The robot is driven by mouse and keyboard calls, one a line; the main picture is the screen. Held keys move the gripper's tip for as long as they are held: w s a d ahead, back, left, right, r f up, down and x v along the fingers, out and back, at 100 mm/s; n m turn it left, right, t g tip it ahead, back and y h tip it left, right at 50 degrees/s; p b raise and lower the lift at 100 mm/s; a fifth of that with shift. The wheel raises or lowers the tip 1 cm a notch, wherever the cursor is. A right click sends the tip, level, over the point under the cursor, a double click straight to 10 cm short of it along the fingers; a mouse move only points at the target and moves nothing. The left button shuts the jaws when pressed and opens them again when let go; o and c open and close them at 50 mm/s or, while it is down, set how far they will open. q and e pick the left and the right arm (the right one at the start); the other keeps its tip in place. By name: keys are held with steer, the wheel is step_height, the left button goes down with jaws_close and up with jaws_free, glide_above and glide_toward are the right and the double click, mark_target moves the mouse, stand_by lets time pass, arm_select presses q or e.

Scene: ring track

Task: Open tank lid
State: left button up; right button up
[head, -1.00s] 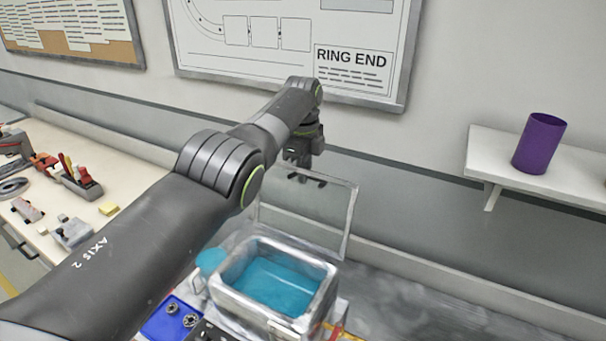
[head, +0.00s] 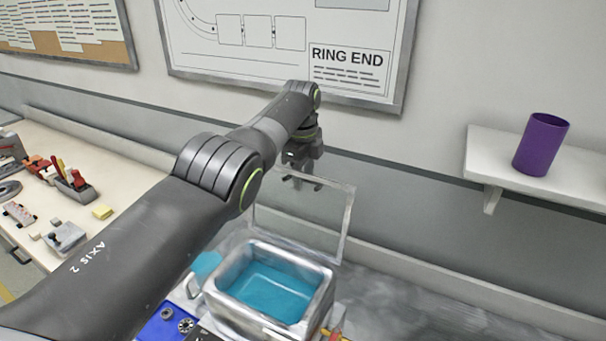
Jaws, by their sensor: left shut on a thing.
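The tank (head: 327,294) is a grey metal box with blue liquid (head: 268,292) inside, at the lower middle of the head view. Its lid (head: 346,222) is a clear pane with a pale frame, standing roughly upright along the tank's back, so the tank's top is uncovered. My left gripper (head: 300,181) is at the lid's upper edge, shut on the lid. Its exact contact is small and partly hidden. My left arm crosses the view from the lower left. My right gripper is not in view.
A purple cup (head: 541,144) stands on a white wall shelf (head: 490,160) at the right. A workbench (head: 130,180) with tools is at the left. A blue tray (head: 160,324) with metal parts lies left of the tank.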

arm_select(q)
steer(key=shift+w+r, duration=0.15)
steer(key=shift+r, duration=0.2)
steer(key=shift+r, duration=0.1)
step_height(320, 180, up, 17)
steer(key=s+p, duration=0.1)
steer(key=p, duration=0.4)
steer(key=shift+a, duration=0.25)
steer(key=shift+s+f, duration=0.15)
steer(key=shift+f, duration=0.1)
